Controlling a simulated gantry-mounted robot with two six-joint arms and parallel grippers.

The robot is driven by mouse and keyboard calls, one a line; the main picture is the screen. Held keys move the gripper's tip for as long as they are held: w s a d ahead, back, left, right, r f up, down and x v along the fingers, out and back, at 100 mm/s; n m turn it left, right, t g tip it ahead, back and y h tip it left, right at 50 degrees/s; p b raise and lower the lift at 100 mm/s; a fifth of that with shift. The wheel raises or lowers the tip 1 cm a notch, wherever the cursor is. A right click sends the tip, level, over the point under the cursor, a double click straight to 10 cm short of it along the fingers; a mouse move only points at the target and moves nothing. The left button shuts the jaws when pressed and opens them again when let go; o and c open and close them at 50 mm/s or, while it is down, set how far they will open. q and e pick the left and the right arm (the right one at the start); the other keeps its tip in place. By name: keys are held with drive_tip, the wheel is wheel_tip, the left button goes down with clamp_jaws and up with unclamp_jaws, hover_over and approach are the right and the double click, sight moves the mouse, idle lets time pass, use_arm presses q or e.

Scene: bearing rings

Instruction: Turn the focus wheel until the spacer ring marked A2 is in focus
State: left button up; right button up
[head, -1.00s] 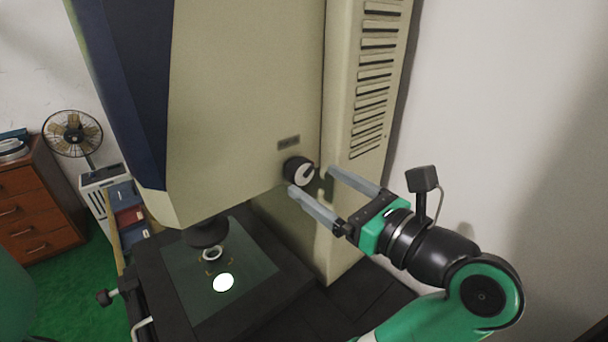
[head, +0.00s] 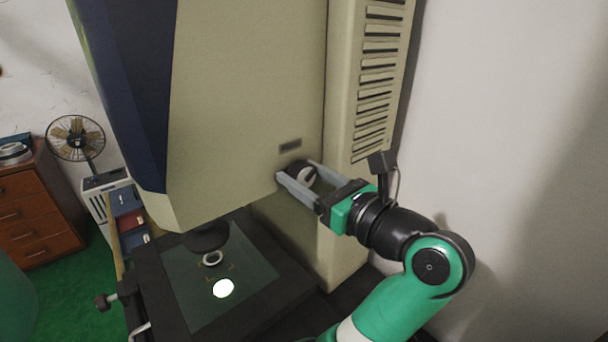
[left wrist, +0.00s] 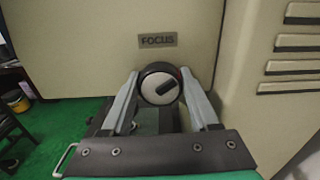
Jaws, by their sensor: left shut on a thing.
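My left gripper (head: 296,170) is shut on the wheel, one finger on each side. My right gripper is not in view.
The vented side column (head: 340,200) stands close beside my left gripper. A fan (head: 76,139) and a wooden drawer cabinet (head: 36,215) are at the far left. The white wall at right is clear.

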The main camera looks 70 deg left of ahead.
use_arm(q)
drive_tip(key=shift+c, duration=0.9)
drive_tip(key=shift+r+m+p, duration=0.2)
drive_tip(key=shift+m+p, duration=0.85)
drive_tip(key=shift+m, duration=0.05)
drive_tip(key=m+p, duration=0.2)
drive_tip(key=m, duration=0.1)
drive_tip(key=shift+w+f+m+p, duration=0.1)
drive_tip(key=shift+f+m+p, duration=0.05)
drive_tip(key=shift+m+p, duration=1)
drive_tip(key=o, duration=1.4)
drive_tip(key=shift+f, duration=0.1)
drive_tip(key=shift+c, duration=0.2)
